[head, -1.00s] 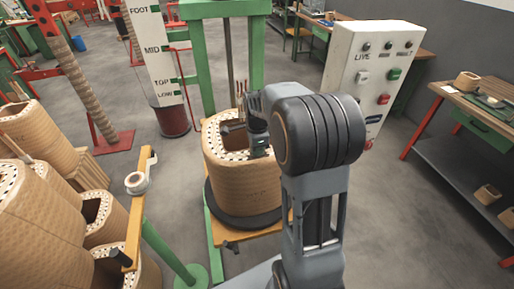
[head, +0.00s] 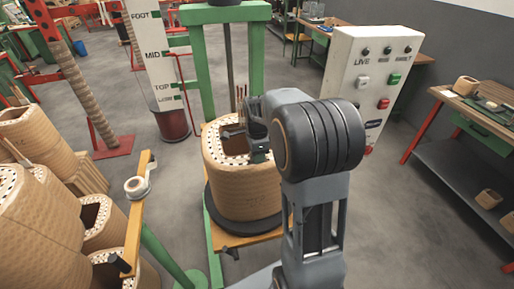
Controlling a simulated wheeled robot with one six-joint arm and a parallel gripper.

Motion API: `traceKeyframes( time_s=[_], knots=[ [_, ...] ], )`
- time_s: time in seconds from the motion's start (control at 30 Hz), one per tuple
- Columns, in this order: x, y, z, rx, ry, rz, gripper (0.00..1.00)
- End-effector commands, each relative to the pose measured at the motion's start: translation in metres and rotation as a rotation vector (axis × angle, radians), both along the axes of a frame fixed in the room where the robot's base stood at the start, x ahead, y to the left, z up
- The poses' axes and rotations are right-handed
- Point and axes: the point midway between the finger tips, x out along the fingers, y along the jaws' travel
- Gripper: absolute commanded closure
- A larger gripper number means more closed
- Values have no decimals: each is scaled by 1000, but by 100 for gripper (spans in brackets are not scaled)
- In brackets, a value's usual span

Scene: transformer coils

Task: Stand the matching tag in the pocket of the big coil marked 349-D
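A big brown coil (head: 243,192) stands upright on a black round base in the green frame at the centre. No marking such as 349-D can be read on it. My gripper (head: 236,132) is over the coil's top opening, at its far right rim, and my arm hides part of that rim. The fingers are small and dark, and I cannot tell whether they are open or hold anything. No tag can be made out. Thin reddish rods (head: 241,98) stand up behind the gripper.
A white control panel (head: 372,75) stands right of my arm. More brown coils (head: 35,205) crowd the left. A yellow bar (head: 136,215) with a white roll (head: 136,186) is left of the centre coil. A workbench (head: 480,100) is at the right. Floor between is clear.

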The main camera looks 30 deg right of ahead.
Motion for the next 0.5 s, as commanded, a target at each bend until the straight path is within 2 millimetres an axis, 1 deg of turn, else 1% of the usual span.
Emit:
traceKeyframes(
  time_s=[0.17,0.5],
  knots=[
    [1,0,21,-1,-5,0,67],
    [1,0,91,-1,-4,0,67]
  ],
)
